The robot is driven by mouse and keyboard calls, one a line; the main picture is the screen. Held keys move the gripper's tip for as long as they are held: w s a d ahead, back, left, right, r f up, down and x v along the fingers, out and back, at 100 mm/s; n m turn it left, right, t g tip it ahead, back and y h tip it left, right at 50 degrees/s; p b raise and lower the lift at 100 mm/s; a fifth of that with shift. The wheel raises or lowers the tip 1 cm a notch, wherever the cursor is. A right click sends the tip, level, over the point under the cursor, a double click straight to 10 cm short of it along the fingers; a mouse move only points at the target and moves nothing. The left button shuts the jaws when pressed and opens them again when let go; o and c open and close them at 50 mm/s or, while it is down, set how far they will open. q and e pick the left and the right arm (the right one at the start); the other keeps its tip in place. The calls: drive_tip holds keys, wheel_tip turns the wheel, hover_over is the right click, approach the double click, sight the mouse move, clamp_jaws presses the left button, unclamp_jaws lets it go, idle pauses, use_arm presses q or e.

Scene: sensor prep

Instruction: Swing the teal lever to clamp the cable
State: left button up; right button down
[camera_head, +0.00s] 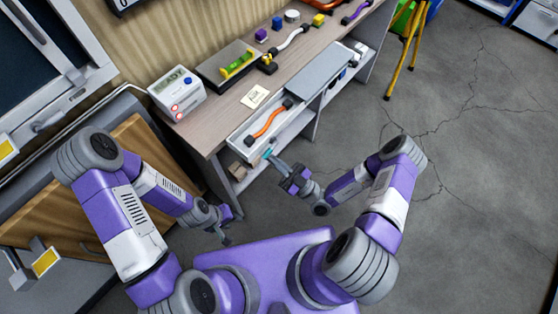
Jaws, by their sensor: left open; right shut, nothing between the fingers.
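A small teal piece, apparently the lever (268,153), shows at the fixture's front edge. My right gripper (274,160) is shut and empty, its tips right at the teal lever; I cannot tell whether they touch it. My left gripper (227,241) is open and empty, low in front of the bench and away from the fixture. The lever's pivot is too small to make out.
A yellow-legged stand (405,50) is at the right. The floor at right is clear.

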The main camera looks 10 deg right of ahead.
drive_tip(key=b+v, duration=0.1)
drive_tip(key=v, duration=1.3)
drive_tip(key=shift+d+b, duration=0.15)
drive_tip(key=shift+b, duration=0.25)
drive_tip(key=shift+w, duration=0.1)
